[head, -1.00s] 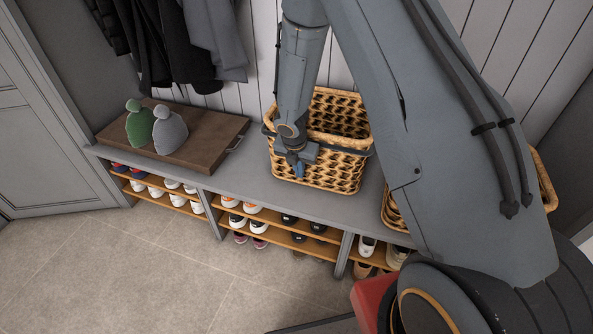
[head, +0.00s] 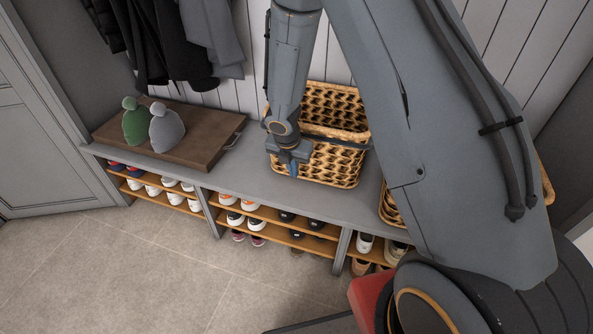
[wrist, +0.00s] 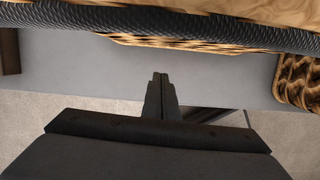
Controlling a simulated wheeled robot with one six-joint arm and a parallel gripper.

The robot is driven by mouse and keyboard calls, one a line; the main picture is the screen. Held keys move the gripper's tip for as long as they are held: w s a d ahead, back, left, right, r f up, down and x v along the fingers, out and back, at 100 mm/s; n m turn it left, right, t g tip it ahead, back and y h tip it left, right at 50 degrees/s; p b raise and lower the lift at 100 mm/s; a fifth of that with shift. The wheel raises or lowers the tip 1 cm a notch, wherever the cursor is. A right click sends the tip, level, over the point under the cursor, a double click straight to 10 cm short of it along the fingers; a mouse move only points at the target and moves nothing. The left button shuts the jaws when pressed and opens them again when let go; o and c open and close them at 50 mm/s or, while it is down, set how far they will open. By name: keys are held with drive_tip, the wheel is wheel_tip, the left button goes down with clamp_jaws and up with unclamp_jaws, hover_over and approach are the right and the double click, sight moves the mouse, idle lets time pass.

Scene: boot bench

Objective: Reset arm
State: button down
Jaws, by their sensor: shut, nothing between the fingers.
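My gripper (head: 292,170) is at the front of the woven basket (head: 335,168) on the bench, in the head view. Its fingers are together with nothing between them. In the wrist view, the shut fingers (wrist: 160,82) point toward the grey bench top (wrist: 70,65), with the basket's dark rim (wrist: 200,28) across the top of the picture. I cannot tell whether the gripper touches the basket. My arm hides part of the basket and the wall behind.
A wooden tray (head: 208,150) on the left of the bench holds a green hat (head: 136,126) and a grey hat (head: 166,131). A second basket (head: 391,209) is partly hidden behind my arm. Shoes fill the shelves below. Coats (head: 165,45) hang above. The floor (head: 110,270) in front is clear.

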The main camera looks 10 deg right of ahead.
drive_tip(key=p+v, duration=0.1)
drive_tip(key=v, duration=0.7)
drive_tip(key=shift+p, duration=0.4)
